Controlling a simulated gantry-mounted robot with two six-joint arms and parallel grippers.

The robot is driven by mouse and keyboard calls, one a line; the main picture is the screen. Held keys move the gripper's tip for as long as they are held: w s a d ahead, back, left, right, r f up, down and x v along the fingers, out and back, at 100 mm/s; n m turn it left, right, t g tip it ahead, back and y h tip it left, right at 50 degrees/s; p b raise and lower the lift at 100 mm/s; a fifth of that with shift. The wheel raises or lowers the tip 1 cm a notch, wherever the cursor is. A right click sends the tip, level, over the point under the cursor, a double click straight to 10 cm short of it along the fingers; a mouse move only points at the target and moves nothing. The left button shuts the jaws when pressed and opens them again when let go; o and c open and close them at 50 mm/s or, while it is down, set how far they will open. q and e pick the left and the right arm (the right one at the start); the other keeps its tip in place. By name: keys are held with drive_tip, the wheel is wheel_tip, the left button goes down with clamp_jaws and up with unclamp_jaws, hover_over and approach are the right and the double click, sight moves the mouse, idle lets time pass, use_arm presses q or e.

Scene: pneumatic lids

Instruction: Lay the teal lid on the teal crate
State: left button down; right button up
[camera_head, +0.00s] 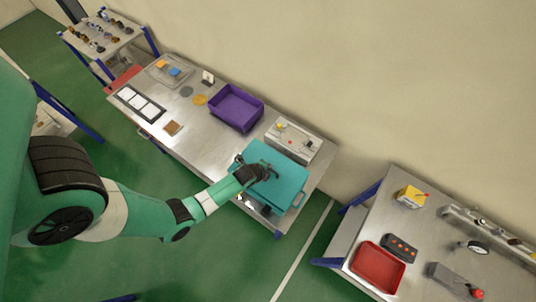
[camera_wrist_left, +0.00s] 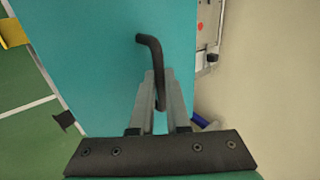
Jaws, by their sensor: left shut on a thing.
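The teal lid (camera_head: 283,179) is a flat teal panel over the right end of the long metal table in the head view. It also fills much of the left wrist view (camera_wrist_left: 95,75). My left gripper (camera_head: 262,169) is at the lid's upper left part, shut on its dark bent handle (camera_wrist_left: 151,50). In the wrist view the fingers (camera_wrist_left: 160,95) close around the handle's lower part. My right gripper is not in view.
A purple crate (camera_head: 222,117) and a grey control box (camera_head: 306,144) stand close beside the teal panel on the metal table (camera_head: 191,118). A second table at right holds a red tray (camera_head: 367,281) and a yellow box (camera_head: 408,198). A floor gap separates the tables.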

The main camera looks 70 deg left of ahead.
use_arm(q)
wheel_tip(320, 180, down, 5)
drive_tip(key=b, duration=0.4)
drive_tip(key=shift+f, duration=0.1)
idle(0.9)
drive_tip(key=shift+f, duration=0.3)
idle(0.4)
drive_tip(key=c, duration=0.8)
unclamp_jaws()
